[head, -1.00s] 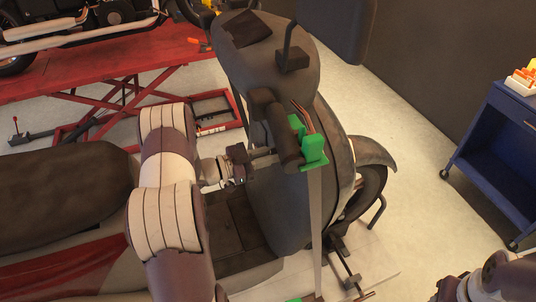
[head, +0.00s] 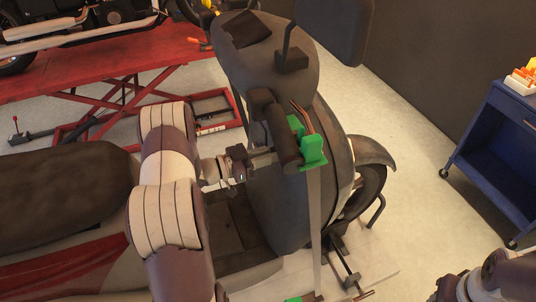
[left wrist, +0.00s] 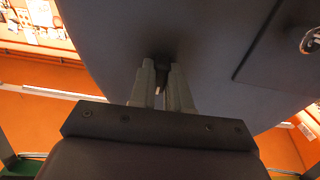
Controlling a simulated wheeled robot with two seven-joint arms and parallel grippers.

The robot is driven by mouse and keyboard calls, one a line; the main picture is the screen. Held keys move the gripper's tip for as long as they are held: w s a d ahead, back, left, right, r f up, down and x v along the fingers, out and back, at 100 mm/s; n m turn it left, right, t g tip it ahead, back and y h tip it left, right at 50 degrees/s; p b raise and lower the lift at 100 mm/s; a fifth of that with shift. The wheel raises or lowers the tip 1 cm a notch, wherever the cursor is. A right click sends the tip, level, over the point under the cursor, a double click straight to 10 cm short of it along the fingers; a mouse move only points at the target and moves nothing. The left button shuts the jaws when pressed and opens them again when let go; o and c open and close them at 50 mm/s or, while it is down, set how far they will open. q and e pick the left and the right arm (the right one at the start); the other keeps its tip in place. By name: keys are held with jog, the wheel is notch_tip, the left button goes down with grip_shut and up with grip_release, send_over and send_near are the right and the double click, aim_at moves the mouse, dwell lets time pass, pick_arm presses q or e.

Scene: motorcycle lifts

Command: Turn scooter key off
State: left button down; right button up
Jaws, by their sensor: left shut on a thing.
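The dark grey scooter (head: 268,205) stands with its handlebar and front panel ahead of my left arm. My left gripper (head: 268,155) reaches the rider's side of this panel, just below the handlebar grip. In the left wrist view its two grey fingers (left wrist: 163,84) are shut on a small dark piece, the key (left wrist: 162,62), at the panel (left wrist: 190,35). The fingers hide most of the key, so its angle cannot be read. Of my right arm only a part shows in the lower right corner of the head view; its gripper is out of view.
A green clamp (head: 313,148) with a strap (head: 315,225) sits by the handlebar grip. A round lock (left wrist: 311,40) shows at the panel's right. The seat (head: 65,185) lies left.

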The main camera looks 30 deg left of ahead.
pick_arm(q)
jog(key=c, duration=1.3)
grip_release()
jog(key=shift+r, duration=0.25)
jog(key=shift+o, duration=1.1)
jog(key=shift+f, duration=0.1)
jog(key=shift+f, duration=0.1)
jog(key=b+v, duration=0.5)
jog(key=v, duration=0.7)
jog(key=shift+s+a+b, duration=0.15)
jog(key=shift+a+b, duration=0.1)
jog(key=shift+b, duration=0.1)
